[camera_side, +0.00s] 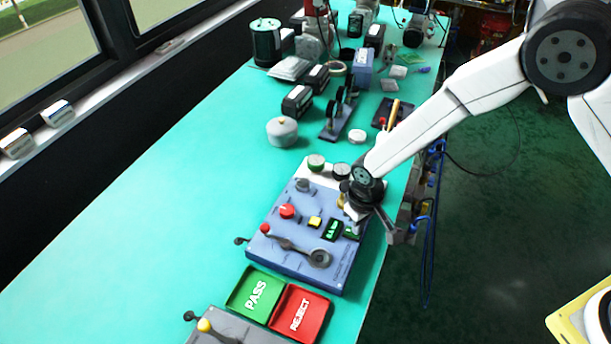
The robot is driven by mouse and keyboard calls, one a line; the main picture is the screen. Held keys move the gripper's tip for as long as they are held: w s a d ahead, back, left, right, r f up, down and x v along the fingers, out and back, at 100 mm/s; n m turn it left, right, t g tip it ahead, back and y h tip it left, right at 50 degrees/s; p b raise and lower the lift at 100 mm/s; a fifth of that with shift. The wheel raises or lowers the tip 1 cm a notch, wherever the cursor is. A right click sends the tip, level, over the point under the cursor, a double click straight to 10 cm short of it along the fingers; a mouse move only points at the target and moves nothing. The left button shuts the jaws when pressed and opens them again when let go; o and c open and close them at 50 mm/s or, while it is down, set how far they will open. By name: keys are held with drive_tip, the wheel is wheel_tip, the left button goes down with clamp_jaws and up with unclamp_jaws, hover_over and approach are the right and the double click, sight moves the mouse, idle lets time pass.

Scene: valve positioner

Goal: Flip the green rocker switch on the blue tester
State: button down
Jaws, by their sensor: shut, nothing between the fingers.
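The blue tester (285,255) lies on the bench in the lower middle of the view. My gripper (356,213) is shut and empty just above that edge, close over the green part. My gripper partly covers this corner, so I cannot tell whether it touches the switch or which way the switch is tipped.
A green PASS tray (237,302) and a red REJECT tray (318,327) lie in front of the tester. A grey unit (222,326) stands beyond them at the bottom. Several devices crowd the bench behind. The bench's left side is clear.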

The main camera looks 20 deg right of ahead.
drive_tip(key=shift+f, duration=0.45)
idle(0.5)
drive_tip(key=shift+r, duration=0.1)
drive_tip(key=shift+r, duration=3.4)
drive_tip(key=shift+d+r, duration=0.2)
drive_tip(key=s+d+r+m+t, duration=0.1)
drive_tip(key=s+d+r, duration=0.4)
drive_tip(key=d, duration=0.4)
drive_tip(key=s+d+r+m+t, duration=0.1)
drive_tip(key=s+d+r, duration=0.4)
drive_tip(key=d, duration=0.5)
drive_tip(key=shift+s+d+r+m+t, duration=0.3)
drive_tip(key=shift+s+m, duration=0.2)
drive_tip(key=shift+s, duration=0.65)
drive_tip(key=shift+w+f, duration=0.1)
drive_tip(key=shift+w, duration=0.05)
